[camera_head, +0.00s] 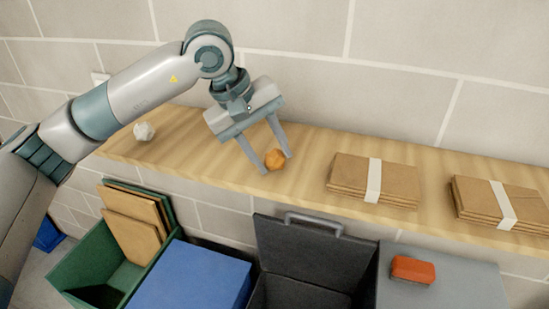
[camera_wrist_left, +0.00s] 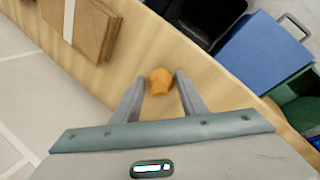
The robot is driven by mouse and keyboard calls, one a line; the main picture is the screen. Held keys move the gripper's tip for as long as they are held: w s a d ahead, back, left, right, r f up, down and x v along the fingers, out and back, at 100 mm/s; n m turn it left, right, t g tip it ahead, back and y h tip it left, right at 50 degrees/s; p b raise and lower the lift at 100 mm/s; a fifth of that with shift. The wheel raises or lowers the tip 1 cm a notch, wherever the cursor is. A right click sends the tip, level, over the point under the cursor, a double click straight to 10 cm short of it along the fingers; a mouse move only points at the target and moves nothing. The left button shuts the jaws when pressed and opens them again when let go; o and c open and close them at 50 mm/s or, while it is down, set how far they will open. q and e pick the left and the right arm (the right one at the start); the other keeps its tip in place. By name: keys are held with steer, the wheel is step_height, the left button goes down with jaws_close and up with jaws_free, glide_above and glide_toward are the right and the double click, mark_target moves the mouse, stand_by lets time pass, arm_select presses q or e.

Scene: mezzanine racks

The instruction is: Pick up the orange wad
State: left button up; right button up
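The orange wad (camera_head: 275,159) is a small crumpled ball on the wooden shelf in the head view. My left gripper (camera_head: 276,162) reaches down over the shelf, with its two fingers apart on either side of the wad. In the left wrist view the wad (camera_wrist_left: 160,81) shows between the tips of the open left gripper (camera_wrist_left: 158,84), with a small gap visible on each side. The wad appears to rest on the shelf. My right gripper is in neither view.
A white wad (camera_head: 144,131) lies on the shelf (camera_head: 190,150) at the left. Bundles of brown envelopes (camera_head: 345,175) lie to the right. Below stand a green bin (camera_head: 85,262), a blue lid (camera_head: 195,280), an open dark bin (camera_head: 310,255) and a grey lid with a red block (camera_head: 413,270).

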mark_target(273, 157)
arm_select(q)
steer(key=shift+c, duration=0.6)
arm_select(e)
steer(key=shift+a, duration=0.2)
arm_select(q)
steer(key=c, duration=0.6)
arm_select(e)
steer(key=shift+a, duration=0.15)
arm_select(q)
steer(key=shift+r, duration=0.1)
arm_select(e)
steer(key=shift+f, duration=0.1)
